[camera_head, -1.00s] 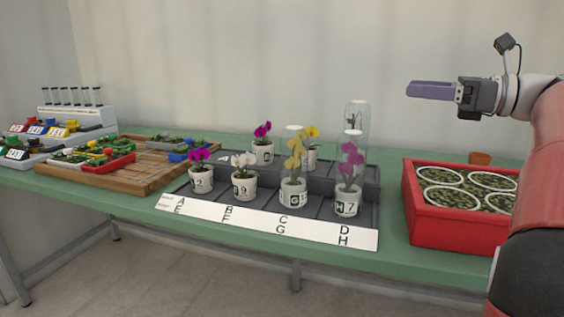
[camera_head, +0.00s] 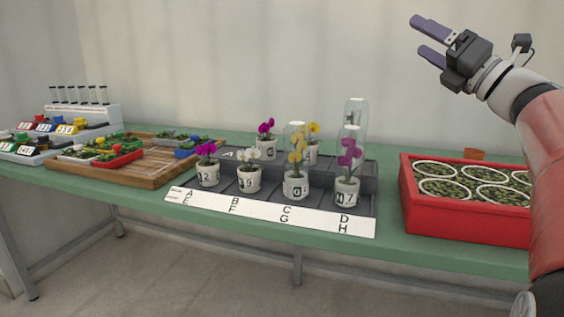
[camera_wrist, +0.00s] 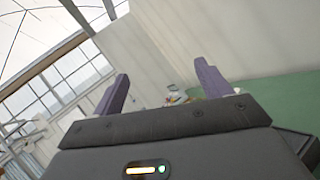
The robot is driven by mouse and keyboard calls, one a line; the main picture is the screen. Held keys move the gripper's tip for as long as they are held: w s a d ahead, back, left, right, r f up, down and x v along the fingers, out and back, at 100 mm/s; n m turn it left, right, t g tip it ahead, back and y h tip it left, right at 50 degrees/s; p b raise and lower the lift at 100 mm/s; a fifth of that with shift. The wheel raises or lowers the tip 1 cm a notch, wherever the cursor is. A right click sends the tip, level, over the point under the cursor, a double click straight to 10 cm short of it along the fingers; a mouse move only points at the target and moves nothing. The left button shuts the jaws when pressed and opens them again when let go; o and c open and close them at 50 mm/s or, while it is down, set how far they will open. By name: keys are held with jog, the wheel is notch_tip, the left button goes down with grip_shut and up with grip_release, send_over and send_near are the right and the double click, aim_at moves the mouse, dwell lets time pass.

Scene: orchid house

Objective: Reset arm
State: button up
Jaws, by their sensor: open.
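My gripper (camera_head: 432,41) is raised high at the upper right of the head view, above the red box and clear of everything on the bench. Its two purple fingers are apart with nothing between them, and they point up and to the left. In the wrist view the open fingers (camera_wrist: 161,90) stand against the pale wall, windows and a strip of green bench.
The green bench (camera_head: 420,254) holds a dark stepped rack (camera_head: 222,197) of potted orchids; clear domes cover some. A red box (camera_head: 463,219) with white rings stands right, under my arm. A wooden tray (camera_head: 150,179) and a white tube rack (camera_head: 88,117) are left.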

jog(key=s+d+f+m+h, duration=0.1)
jog(key=s+f+m+h, duration=0.2)
jog(key=f+m+h, duration=0.9)
jog(key=s+d+f+m+h, duration=0.15)
jog(key=f+m+h, duration=0.45)
jog(key=m, duration=1.2)
jog(key=s+a+f+m+g+y+b, duration=0.1)
jog(key=s+a+f+m+g, duration=0.1)
jog(key=s+a+f+g, duration=0.2)
jog(key=s+a+f+m+g+y+b, duration=0.1)
jog(key=s+a+f+m+g, duration=0.2)
jog(key=s+f, duration=0.7)
jog(key=s+a+f+m+g+y+b, duration=0.1)
jog(key=s+a+f+g, duration=0.4)
jog(key=f, duration=1.2)
jog(key=shift+s+a+m+b, duration=0.35)
jog(key=shift+s+m, duration=0.45)
jog(key=shift+s, duration=0.3)
